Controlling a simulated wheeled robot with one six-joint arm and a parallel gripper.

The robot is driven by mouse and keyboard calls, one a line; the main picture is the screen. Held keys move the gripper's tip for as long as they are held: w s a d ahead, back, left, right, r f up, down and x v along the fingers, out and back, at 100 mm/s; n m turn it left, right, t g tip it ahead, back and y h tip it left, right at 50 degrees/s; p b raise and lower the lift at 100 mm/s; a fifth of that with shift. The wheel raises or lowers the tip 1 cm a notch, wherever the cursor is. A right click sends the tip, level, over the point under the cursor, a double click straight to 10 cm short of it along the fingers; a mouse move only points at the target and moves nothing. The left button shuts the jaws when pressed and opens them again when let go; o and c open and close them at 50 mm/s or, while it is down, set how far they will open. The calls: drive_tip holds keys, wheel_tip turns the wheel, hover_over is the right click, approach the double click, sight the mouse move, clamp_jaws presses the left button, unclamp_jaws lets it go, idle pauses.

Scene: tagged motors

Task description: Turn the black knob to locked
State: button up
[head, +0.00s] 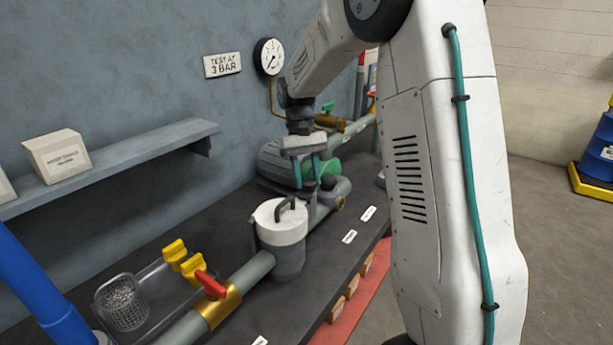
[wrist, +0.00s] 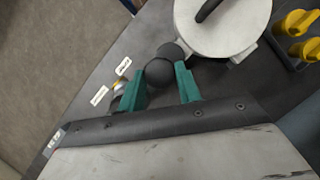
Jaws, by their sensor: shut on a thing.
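The black knob (wrist: 160,74) sits between the teal fingers of my gripper (wrist: 160,86) in the wrist view. My gripper is shut on it, with one finger on each side. A second dark rounded part (wrist: 171,52) lies just beyond the knob, toward the white lid. In the head view my gripper (head: 312,172) reaches down over the pipe, and the knob (head: 328,182) shows small and dark beside a finger. Two white tags (head: 349,237) lie on the bench near the pipe; they also show in the wrist view (wrist: 122,67). Their words are too small to read.
A grey pot with a white lid (head: 279,222) stands close in front of my gripper. A red-handled valve (head: 211,284), yellow handles (head: 174,250) and a mesh basket (head: 123,303) are nearer. A shelf (head: 130,158) juts from the wall.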

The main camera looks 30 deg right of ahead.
drive_tip(key=shift+d+m+y, duration=0.1)
drive_tip(key=shift+m+y, duration=0.2)
drive_tip(key=shift+m, duration=0.7)
drive_tip(key=o, duration=1)
drive_tip(key=shift+c, duration=0.2)
drive_tip(key=v, duration=0.8)
drive_tip(key=shift+s, duration=0.1)
